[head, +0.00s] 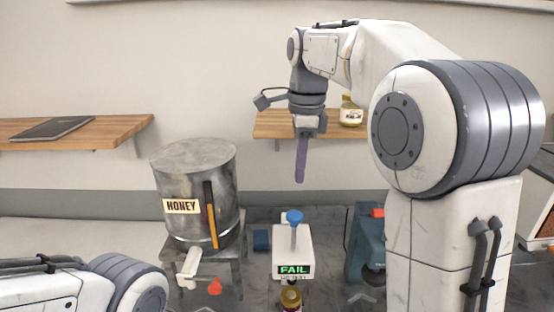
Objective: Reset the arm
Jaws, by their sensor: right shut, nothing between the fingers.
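My right gripper (300,160) hangs pointing down from the raised right arm, above the middle of the station. Its purple fingers are shut and nothing is held between them. It is clear of the things below it. My left arm shows only in part at the lower left, and its gripper is out of the picture.
A metal honey tank (222,166) with a red-handled tap stands on a stool left of centre. A white device (292,252) reading FAIL stands over a jar (290,298). A blue-grey machine (366,245) stands right. Wooden shelves hold a dark laptop-like slab (52,128) and a honey jar (351,113).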

